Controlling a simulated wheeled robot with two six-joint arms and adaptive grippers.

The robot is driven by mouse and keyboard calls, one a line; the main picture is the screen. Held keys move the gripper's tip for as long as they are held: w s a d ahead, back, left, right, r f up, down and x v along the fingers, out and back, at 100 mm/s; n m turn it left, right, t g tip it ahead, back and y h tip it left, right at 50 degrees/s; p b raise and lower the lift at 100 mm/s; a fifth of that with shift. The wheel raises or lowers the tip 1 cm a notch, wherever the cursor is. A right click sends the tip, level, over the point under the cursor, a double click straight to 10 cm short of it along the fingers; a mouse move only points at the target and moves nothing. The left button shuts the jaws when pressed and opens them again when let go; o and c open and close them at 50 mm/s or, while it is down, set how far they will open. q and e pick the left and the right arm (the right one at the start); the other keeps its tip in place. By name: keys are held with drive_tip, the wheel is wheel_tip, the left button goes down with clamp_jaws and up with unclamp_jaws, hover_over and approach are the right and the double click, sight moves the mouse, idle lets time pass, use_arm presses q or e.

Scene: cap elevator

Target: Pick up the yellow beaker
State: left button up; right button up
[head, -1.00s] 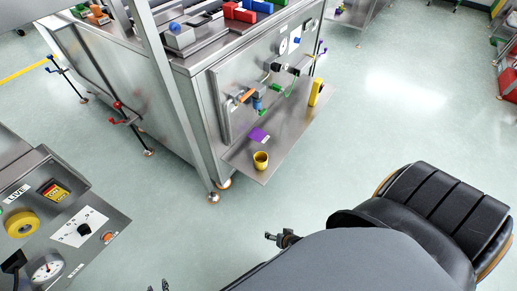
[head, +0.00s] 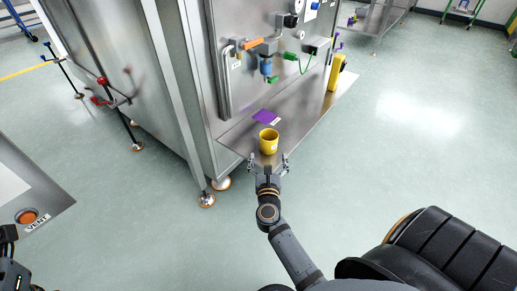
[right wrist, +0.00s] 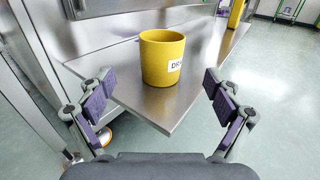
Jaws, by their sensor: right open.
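The yellow beaker (head: 268,141) stands upright near the front corner of a steel shelf on the machine. In the right wrist view the beaker (right wrist: 162,58) carries a white label with partly visible lettering. My right gripper (head: 268,163) is open and empty, just in front of the beaker at the shelf's edge. In the right wrist view its two fingers (right wrist: 158,98) are spread wide, with the beaker ahead, between their lines and apart from them. Part of my left arm may show at the lower left corner of the head view; its gripper fingers cannot be made out.
The steel shelf (head: 312,118) also holds a purple card (head: 265,117) behind the beaker and a yellow object (head: 336,73) at the far end. Valves and a blue fitting (head: 266,67) sit on the panel above. A machine leg (head: 207,199) stands left.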

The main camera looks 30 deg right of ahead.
sight(268, 145)
drive_tip(key=x, duration=0.5)
drive_tip(key=shift+a, duration=0.1)
drive_tip(key=b+x, duration=0.2)
drive_tip(key=x, duration=0.2)
drive_tip(key=shift+w+d, duration=0.25)
drive_tip(key=shift+d, duration=0.1)
drive_tip(key=shift+w+d, duration=0.1)
drive_tip(key=shift+w, duration=0.1)
drive_tip(key=c, duration=1.2)
